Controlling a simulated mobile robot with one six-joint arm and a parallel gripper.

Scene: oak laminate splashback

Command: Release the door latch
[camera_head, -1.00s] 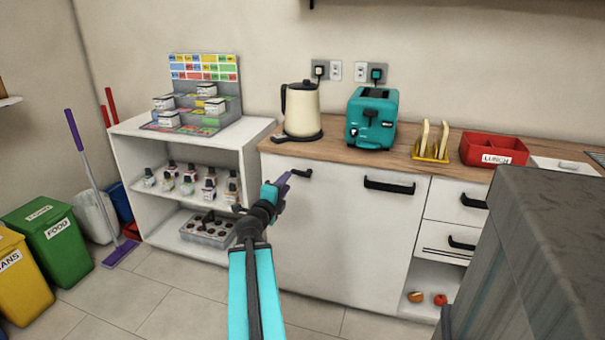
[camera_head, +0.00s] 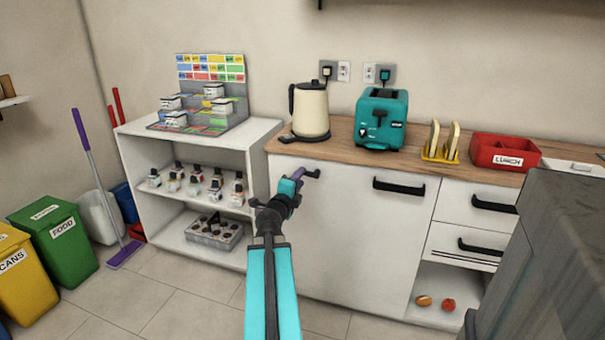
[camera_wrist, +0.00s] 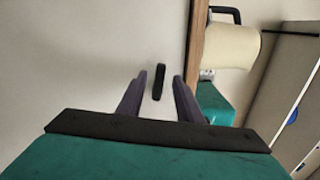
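Nothing is held. The door looks shut. A longer black handle (camera_head: 398,186) is at the door's upper right.
A wooden counter (camera_head: 345,150) runs just above the door, with a cream kettle (camera_head: 311,108) and a teal toaster (camera_head: 381,118) on it. An open white shelf (camera_head: 262,140) stands to the left. A grey block (camera_head: 560,250) fills the right foreground. Floor before the door is clear.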

